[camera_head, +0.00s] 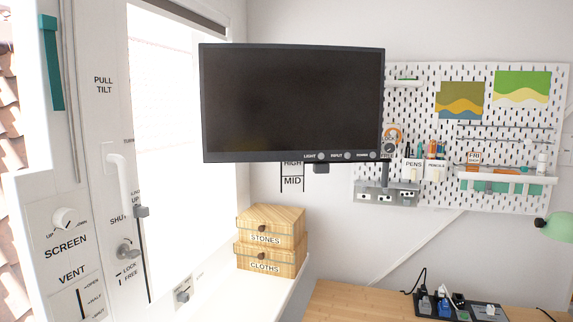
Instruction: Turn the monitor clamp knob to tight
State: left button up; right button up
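The monitor (290,100) hangs in the middle of the head view, its dark screen facing me and slightly tilted. Knobs marked LIGHT, INPUT and another small label sit along its lower edge. Below it shows a height scale (292,182) with the words HIGH and MID, partly hidden by the monitor. A small dark part (321,168) sticks out under the monitor's edge; I cannot tell if it is the clamp knob. No tight mark is readable. Neither of my grippers is in view.
A window with a handle (118,170) and a SCREEN knob (64,219) is at left. Stacked wooden boxes (271,228) stand on the sill. A pegboard (420,110) hangs at right. The desk (350,305) holds a power strip (460,308); its left part is clear.

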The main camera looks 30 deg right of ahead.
aim_at(389, 148)
jog(key=z, duration=1.6)
jog(key=i+l, duration=0.2)
jog(key=l, duration=0.15)
jog(key=i+l, duration=0.35)
jog(key=l, duration=0.3)
